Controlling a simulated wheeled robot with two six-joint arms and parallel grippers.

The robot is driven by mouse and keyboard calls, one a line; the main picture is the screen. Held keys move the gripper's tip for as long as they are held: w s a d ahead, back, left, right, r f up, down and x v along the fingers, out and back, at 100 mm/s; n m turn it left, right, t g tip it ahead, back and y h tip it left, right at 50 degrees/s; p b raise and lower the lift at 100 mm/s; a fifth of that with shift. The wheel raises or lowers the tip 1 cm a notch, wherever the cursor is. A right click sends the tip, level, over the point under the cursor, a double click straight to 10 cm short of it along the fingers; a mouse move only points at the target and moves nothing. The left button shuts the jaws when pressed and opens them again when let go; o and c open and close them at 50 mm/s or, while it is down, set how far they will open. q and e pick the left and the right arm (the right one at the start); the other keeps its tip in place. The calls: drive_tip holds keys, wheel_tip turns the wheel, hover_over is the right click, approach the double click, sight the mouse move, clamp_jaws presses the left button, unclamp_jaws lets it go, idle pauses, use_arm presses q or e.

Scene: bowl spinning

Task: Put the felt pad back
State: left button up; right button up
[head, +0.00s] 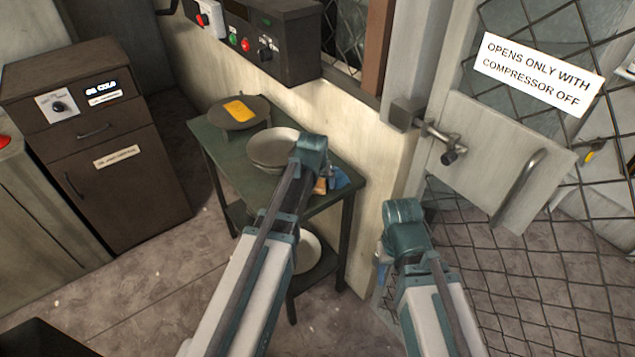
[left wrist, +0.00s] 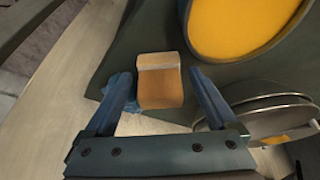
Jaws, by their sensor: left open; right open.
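A small tan-orange block with a pale band near one end, which looks like the felt pad (left wrist: 160,88), lies on the dark green table (head: 222,150). In the left wrist view it sits between the blue fingers of my left gripper (left wrist: 165,105), with a narrow gap on each side. In the head view the block (head: 320,186) shows as a small orange patch beside my left gripper (head: 330,182), which is open. My right gripper (head: 382,268) is open, apart from the table and low in front of the mesh door; its fingers are mostly hidden.
Stacked pale bowls (head: 272,148) stand mid-table; they also show in the left wrist view (left wrist: 270,115). A dark-rimmed round orange surface (left wrist: 235,25) is near the block. A wall is close behind.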

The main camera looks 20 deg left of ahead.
use_arm(q)
drive_tip(key=a+p+v, duration=0.1)
drive_tip(key=p+v, duration=1)
drive_tip(key=v, duration=0.1)
drive_tip(key=s+d+m+g, duration=0.2)
drive_tip(key=s+d, duration=0.4)
drive_tip(key=s, duration=0.3)
drive_tip(key=s+d+f+m+g, duration=0.1)
drive_tip(key=s+d+m+g, duration=0.2)
drive_tip(key=s+d, duration=0.4)
drive_tip(key=s, duration=0.3)
drive_tip(key=shift+s+d+f+y, duration=0.15)
drive_tip(key=shift+s+d+y, duration=0.1)
drive_tip(key=shift+d+y, duration=0.15)
